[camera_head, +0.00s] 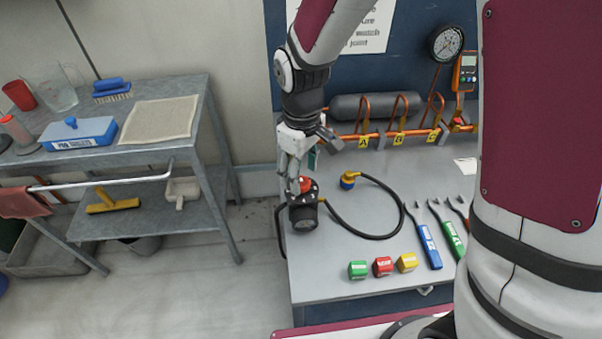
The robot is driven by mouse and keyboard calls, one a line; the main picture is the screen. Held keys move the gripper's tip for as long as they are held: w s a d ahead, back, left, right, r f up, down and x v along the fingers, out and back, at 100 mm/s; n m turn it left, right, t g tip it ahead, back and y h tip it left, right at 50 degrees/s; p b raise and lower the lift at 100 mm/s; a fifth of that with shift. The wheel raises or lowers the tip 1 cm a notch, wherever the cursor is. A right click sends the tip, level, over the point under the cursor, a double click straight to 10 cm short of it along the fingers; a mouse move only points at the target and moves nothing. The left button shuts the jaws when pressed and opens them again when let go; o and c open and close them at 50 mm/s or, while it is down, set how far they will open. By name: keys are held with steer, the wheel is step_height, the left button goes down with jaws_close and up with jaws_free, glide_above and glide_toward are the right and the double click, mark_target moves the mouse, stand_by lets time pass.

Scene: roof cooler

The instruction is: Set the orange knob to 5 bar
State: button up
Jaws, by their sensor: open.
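The orange knob (305,185) sits on top of a black device (304,215) with a round face, at the left edge of the grey bench. Only part of the knob shows, as my gripper covers some of it. My gripper (294,183) points down right at the knob, with its fingers open. I cannot tell whether the fingers touch the knob. The scale marks and the reading on the round face are too small to read.
Green (358,270), red (383,266) and yellow (407,262) blocks lie at the front. Copper pipes (400,132) and a gauge (446,43) stand behind. A cart (150,155) stands left.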

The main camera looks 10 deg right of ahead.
steer(key=shift+f, duration=1.1)
steer(key=c, duration=1.2)
